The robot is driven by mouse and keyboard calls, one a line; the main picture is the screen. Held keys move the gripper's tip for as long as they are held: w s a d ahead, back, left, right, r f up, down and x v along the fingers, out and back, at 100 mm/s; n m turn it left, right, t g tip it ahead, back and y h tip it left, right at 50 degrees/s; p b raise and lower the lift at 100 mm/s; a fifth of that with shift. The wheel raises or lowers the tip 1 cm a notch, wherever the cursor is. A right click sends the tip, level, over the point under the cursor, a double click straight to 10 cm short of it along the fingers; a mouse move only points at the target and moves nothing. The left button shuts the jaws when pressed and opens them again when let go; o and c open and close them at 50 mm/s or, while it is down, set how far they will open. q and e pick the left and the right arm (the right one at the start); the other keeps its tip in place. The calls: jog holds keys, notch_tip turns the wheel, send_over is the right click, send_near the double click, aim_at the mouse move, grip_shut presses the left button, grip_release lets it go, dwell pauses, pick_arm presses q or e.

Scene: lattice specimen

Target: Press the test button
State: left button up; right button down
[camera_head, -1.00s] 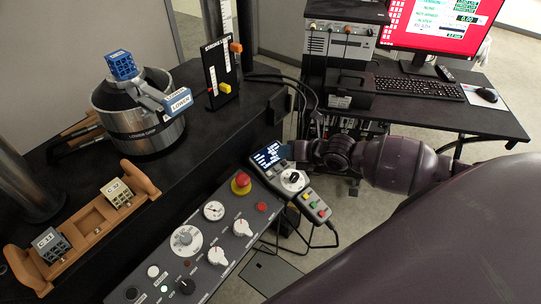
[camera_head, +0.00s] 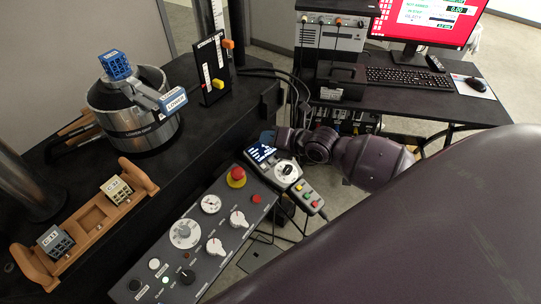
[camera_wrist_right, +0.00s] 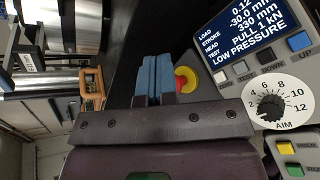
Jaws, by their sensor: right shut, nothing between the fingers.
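The test button (camera_wrist_right: 240,67) is a small pale button under the lit display (camera_wrist_right: 247,28), above the label TEST in the right wrist view. A dark button (camera_wrist_right: 266,55) and a blue button (camera_wrist_right: 298,41) sit beside it, by DOWN and UP. In the head view the display (camera_head: 261,152) shows, but the button is too small to tell. My right gripper (camera_head: 268,136) is at the display's upper edge. Its blue fingers (camera_wrist_right: 153,78) are shut together, empty, and appear left of the test button in the wrist view. My left gripper is not in view.
A red emergency stop (camera_head: 236,176) with a yellow collar sits close by on the control panel (camera_head: 223,222). A white AIM dial (camera_wrist_right: 275,102) and a handset (camera_head: 306,195) with coloured buttons are near. A steel lower grip (camera_head: 136,120) stands on the black table.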

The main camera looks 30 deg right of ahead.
jog(key=shift+s+d+r+m+g+p, duration=0.1)
jog(key=shift+s+d+m+g+p, duration=0.35)
jog(key=shift+m, duration=5.15)
jog(key=shift+s+d+r+m+p, duration=0.15)
jog(key=shift+d+m+p, duration=0.6)
jog(key=shift+m, duration=4.85)
jog(key=shift+s+d+r+m+g+p, duration=0.1)
jog(key=shift+s+d+m+g+p, duration=0.35)
jog(key=shift+m, duration=5.15)
jog(key=shift+w+f, duration=0.1)
